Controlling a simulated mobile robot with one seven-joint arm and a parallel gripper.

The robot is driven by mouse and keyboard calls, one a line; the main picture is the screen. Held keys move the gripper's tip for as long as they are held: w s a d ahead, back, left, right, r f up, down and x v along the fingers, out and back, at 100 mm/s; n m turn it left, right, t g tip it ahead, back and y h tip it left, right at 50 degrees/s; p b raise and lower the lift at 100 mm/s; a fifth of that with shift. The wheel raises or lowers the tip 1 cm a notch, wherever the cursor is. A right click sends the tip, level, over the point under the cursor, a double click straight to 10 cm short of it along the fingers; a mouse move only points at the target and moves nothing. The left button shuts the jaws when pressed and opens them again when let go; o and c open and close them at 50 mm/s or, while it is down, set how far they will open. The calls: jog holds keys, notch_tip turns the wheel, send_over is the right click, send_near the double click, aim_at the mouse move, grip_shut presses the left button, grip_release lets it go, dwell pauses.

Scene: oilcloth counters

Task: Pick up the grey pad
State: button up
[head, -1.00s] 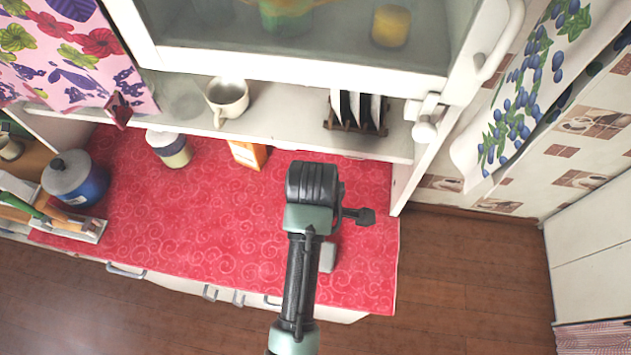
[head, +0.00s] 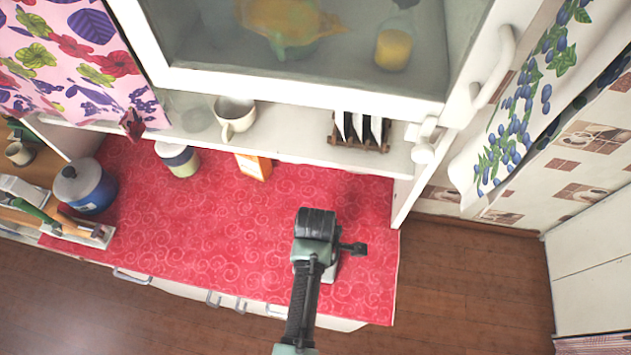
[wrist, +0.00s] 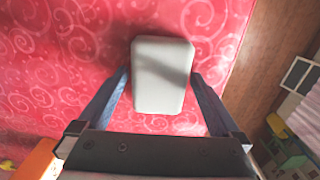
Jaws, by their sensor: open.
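The grey pad (wrist: 163,52) is a small pale block with rounded corners. It lies on the red oilcloth (wrist: 60,50) in the wrist view. In the head view it is mostly hidden by my arm, with a sliver (head: 332,271) showing at the right. My gripper (wrist: 161,76) is open, with one finger on each side of the pad in the picture. A shadow crosses the pad. I cannot tell how far the fingertips are above the cloth.
An orange box (head: 254,166), a lidded jar (head: 179,160) and a blue pot (head: 86,188) stand further back and left. A shelf with a cup (head: 235,117) and a rack (head: 360,134) overhangs the back. The counter's right edge is close.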

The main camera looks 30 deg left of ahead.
jog(key=c, duration=1.2)
jog(key=shift+o, duration=0.2)
notch_tip(320, 180, up, 10)
jog(key=shift+r+b, duration=0.1)
jog(key=shift+b, duration=0.7)
